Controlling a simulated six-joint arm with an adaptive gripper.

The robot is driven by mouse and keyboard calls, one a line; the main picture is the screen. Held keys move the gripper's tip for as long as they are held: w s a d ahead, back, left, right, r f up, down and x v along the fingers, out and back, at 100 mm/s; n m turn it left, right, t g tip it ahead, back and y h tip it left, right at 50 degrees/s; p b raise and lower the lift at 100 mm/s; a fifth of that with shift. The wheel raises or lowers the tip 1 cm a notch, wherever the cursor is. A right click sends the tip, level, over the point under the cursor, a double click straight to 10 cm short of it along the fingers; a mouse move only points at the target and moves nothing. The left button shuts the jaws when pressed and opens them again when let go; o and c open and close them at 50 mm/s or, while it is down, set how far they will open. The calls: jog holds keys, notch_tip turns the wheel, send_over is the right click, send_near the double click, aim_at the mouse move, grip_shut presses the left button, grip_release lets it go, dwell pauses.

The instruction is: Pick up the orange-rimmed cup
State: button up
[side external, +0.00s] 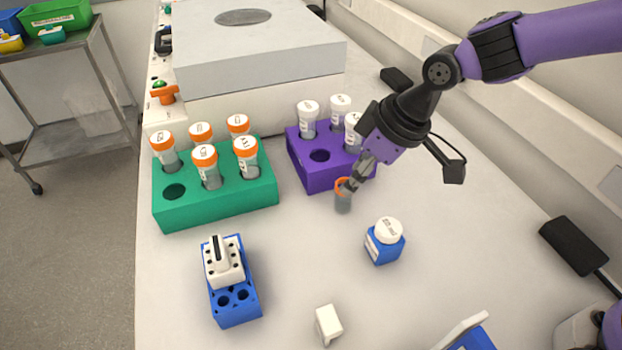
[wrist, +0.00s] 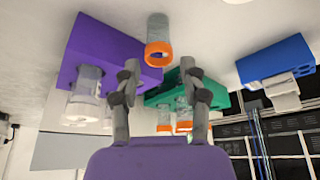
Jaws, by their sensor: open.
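The orange-rimmed cup (side external: 343,203) is a small clear grey cup standing upright on the bench, just in front of the purple rack. My gripper (side external: 352,184) comes down at a slant from the upper right, and its fingertips overlap the cup's rim in the side view. In the wrist view, the cup (wrist: 158,29) shows just beyond the gap between my open fingertips (wrist: 159,66), with its rim facing the camera. The fingers are apart and nothing is held. I cannot tell whether a finger touches the rim.
The purple rack (side external: 305,167) with white-capped tubes stands close behind the cup. A green rack (side external: 215,207) with orange-capped tubes is to the left. A white-capped bottle in a blue holder (side external: 384,248) is in front right. A blue rack (side external: 238,308) stands front left. Bare bench lies between.

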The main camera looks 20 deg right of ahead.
jog(key=x, duration=0.6)
jog(key=shift+w+a+f, duration=0.1)
jog(key=shift+w+f, duration=0.15)
jog(key=shift+f, duration=0.05)
jog(key=c, duration=0.8)
